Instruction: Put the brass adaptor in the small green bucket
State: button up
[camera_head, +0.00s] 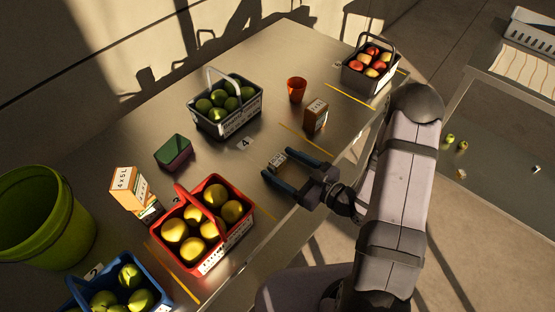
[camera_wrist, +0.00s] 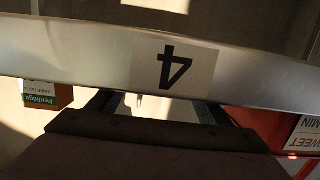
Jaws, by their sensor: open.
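I cannot make out a brass adaptor in either view. A small dark green square container (camera_head: 173,153) stands on the table left of my gripper; a much larger lime-green bucket (camera_head: 40,225) stands at the far left. My gripper (camera_head: 281,164) is open over the near half of the table, fingers pointing left. A small pale, lettered patch shows between the fingers; I cannot tell what it is. In the wrist view my fingers (camera_wrist: 158,106) are apart, with a bright, unclear spot between them, and an upside-down "4" card (camera_wrist: 174,68) shows beyond.
A red crate of yellow fruit (camera_head: 233,238) stands near my gripper, with a grey basket of green fruit (camera_head: 249,121) behind. A brown carton (camera_head: 316,115), an orange cup (camera_head: 297,84) and an apple basket (camera_head: 352,79) stand farther right. Bare table (camera_head: 222,165) lies left of my gripper.

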aim_at(278, 160)
jog(key=shift+x, duration=1.05)
jog(key=c, duration=1.3)
jog(key=shift+r, duration=0.2)
jog(key=shift+r, duration=4.85)
jog(key=shift+r, duration=0.1)
